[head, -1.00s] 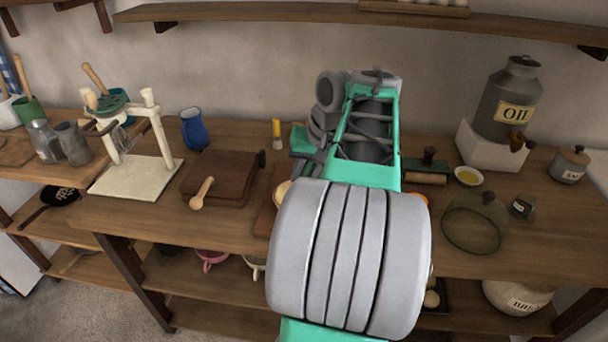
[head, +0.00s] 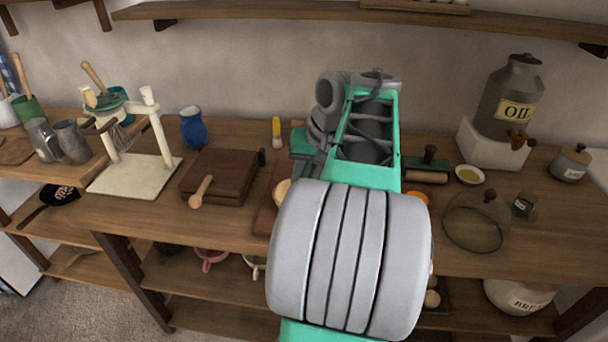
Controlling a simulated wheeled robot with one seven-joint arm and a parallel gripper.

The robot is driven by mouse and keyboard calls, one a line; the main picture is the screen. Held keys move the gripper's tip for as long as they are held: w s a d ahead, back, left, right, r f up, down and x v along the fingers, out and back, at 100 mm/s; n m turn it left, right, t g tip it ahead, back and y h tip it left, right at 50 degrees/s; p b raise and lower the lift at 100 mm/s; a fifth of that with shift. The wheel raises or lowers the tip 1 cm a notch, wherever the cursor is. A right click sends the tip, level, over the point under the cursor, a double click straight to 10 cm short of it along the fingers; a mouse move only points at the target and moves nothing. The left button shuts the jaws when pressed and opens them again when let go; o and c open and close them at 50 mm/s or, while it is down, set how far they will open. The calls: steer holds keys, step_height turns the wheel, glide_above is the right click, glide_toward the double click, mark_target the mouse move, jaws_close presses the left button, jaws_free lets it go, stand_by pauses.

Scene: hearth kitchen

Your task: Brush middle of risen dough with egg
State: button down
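A pale, rounded lump that looks like dough (head: 282,193) shows only in part at the left edge of my arm, on a brown board (head: 265,218). My arm hides the rest of it. A brush-like tool with a yellow handle (head: 277,128) stands or lies at the back of the counter, left of my arm. A small white bowl with yellow liquid (head: 469,175) sits below the oil can's tap; I cannot tell if it is egg. An orange thing (head: 418,199) peeks out right of my arm. My gripper's fingers are hidden behind my arm.
A dark wooden block (head: 222,178) with a wooden spoon (head: 201,192), a blue jug (head: 193,128) and a cream stand (head: 137,174) are to the left.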

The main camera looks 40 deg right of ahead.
steer(key=shift+f+b, duration=0.85)
steer(key=shift+f, duration=0.35)
steer(key=shift+d, duration=0.1)
